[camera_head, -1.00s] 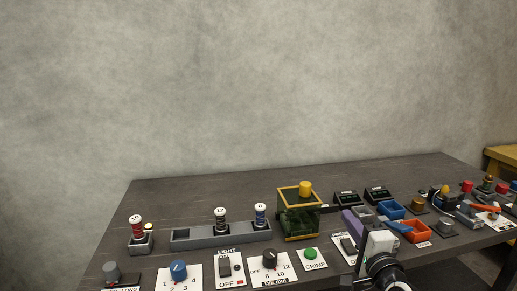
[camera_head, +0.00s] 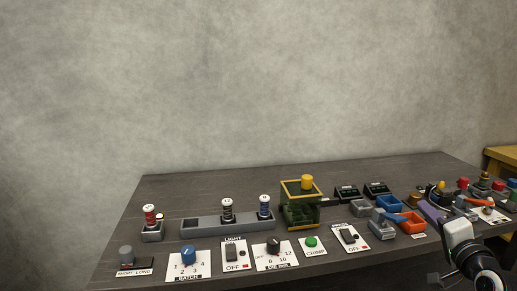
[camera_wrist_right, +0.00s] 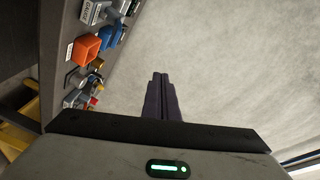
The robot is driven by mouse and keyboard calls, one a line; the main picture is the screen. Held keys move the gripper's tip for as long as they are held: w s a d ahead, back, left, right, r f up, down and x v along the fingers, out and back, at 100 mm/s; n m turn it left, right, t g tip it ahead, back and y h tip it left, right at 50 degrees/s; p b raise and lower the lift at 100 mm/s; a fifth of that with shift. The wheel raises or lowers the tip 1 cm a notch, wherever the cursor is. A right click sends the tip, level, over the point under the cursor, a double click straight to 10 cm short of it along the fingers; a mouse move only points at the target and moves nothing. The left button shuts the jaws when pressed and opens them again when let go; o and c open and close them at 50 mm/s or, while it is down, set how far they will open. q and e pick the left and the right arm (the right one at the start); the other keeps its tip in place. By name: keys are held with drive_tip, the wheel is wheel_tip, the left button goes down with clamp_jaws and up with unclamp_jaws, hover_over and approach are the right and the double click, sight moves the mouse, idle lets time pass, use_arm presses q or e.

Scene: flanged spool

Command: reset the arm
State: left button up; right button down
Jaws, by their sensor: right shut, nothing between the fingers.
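My right gripper (camera_head: 430,211) shows at the lower right of the head view, above the right part of the table, with its white wrist and black arm below it. In the right wrist view its dark fingers (camera_wrist_right: 161,98) lie together, shut with nothing between them. They point toward the bare grey wall and touch nothing there. My left gripper is not in any view.
The dark table (camera_head: 330,270) holds several spools in a grey rack (camera_head: 190,224), a green and yellow press (camera_head: 300,216), and labelled switch panels along the front. An orange bin (camera_head: 412,226) and a blue bin (camera_head: 389,204) stand near the right arm. Space above the table's left is clear.

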drive_tip(key=s+d+r+n, duration=0.2)
drive_tip(key=d+r, duration=0.2)
drive_tip(key=d, duration=0.3)
drive_tip(key=s+a+f+n+g, duration=0.2)
drive_tip(key=s+a+f+n, duration=0.1)
drive_tip(key=f, duration=0.5)
drive_tip(key=s+a+f+n+g, duration=0.1)
drive_tip(key=s+a+f+n, duration=0.2)
drive_tip(key=f, duration=0.5)
drive_tip(key=s+a+f+n+g, duration=0.2)
drive_tip(key=s+a+f, duration=0.15)
drive_tip(key=f, duration=0.35)
drive_tip(key=s+a+f+n+g+y, duration=0.25)
drive_tip(key=s+a+f+n, duration=0.25)
drive_tip(key=s+f, duration=0.7)
drive_tip(key=s+a+f+n+g, duration=0.1)
drive_tip(key=s+a+f+n, duration=0.15)
drive_tip(key=s, duration=0.45)
drive_tip(key=s+a+f+n+g, duration=0.2)
drive_tip(key=s+a+f, duration=0.2)
drive_tip(key=s, duration=0.4)
drive_tip(key=w+a+m+t, duration=0.1)
drive_tip(key=a+m, duration=0.3)
drive_tip(key=a, duration=0.7)
drive_tip(key=shift+w+r+y, duration=0.15)
drive_tip(key=shift+y, duration=0.3)
